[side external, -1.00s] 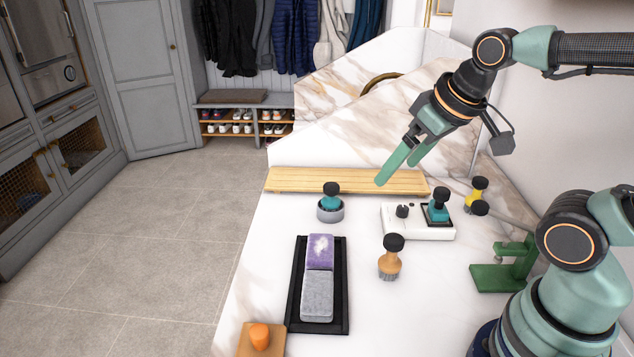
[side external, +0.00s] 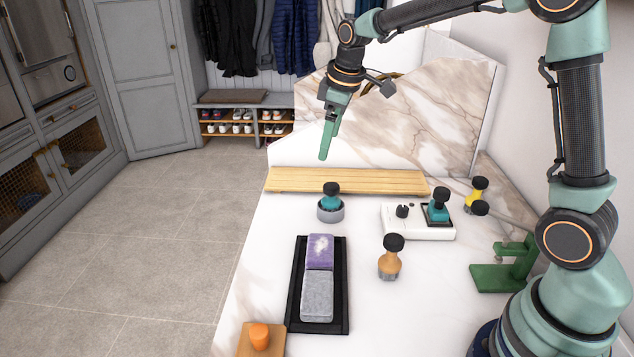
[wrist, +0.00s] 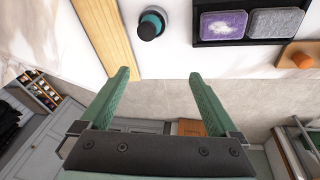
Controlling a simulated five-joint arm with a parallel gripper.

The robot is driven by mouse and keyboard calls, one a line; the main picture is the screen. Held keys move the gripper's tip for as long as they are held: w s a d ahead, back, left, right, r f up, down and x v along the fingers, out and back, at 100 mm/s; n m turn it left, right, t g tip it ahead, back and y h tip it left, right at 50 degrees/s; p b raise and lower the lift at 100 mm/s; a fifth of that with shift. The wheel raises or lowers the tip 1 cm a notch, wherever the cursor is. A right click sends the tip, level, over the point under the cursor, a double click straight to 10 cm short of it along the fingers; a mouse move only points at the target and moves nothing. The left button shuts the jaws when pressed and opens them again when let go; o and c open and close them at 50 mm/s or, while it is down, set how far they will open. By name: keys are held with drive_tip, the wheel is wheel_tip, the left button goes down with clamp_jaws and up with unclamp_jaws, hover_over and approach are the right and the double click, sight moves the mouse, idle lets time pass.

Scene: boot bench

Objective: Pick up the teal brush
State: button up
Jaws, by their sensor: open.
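A teal brush with a black knob (side external: 330,200) stands upright in a round grey dish (side external: 330,215) on the marble bench. In the wrist view its black knob and teal body (wrist: 150,26) show near the top, beyond my fingertips. A second teal piece with a black knob (side external: 438,208) stands on a dark square at the right of a white block. My gripper (side external: 324,157) hangs in the air above and behind the brush in the dish, apart from it. In the wrist view my gripper (wrist: 158,75) is open, with nothing between its fingers.
A wooden slat board (side external: 345,181) lies behind the dish. A black tray (side external: 341,325) holds purple and grey pads in front. A tan brush (side external: 391,262), the white block (side external: 420,233), a yellow brush (side external: 477,190) and a green stand (side external: 495,278) are to the right.

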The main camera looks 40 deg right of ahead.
sight(331, 194)
drive_tip(key=w+d+f+n+g, duration=0.1)
drive_tip(key=f+n, duration=0.1)
drive_tip(key=n, duration=0.1)
drive_tip(key=w+d+f+n+g, duration=0.1)
drive_tip(key=d+f+n, duration=0.1)
drive_tip(key=n, duration=0.1)
drive_tip(key=w+d+f+n+g, duration=0.1)
drive_tip(key=f+n, duration=0.1)
drive_tip(key=n, duration=0.1)
drive_tip(key=shift+w+d+f, duration=0.15)
drive_tip(key=shift+w+d, duration=0.15)
drive_tip(key=shift+w, duration=0.05)
drive_tip(key=shift+f, duration=0.25)
wheel_tip(331, 194, down, 12)
drive_tip(key=shift+r, duration=0.1)
drive_tip(key=shift+c, duration=0.3)
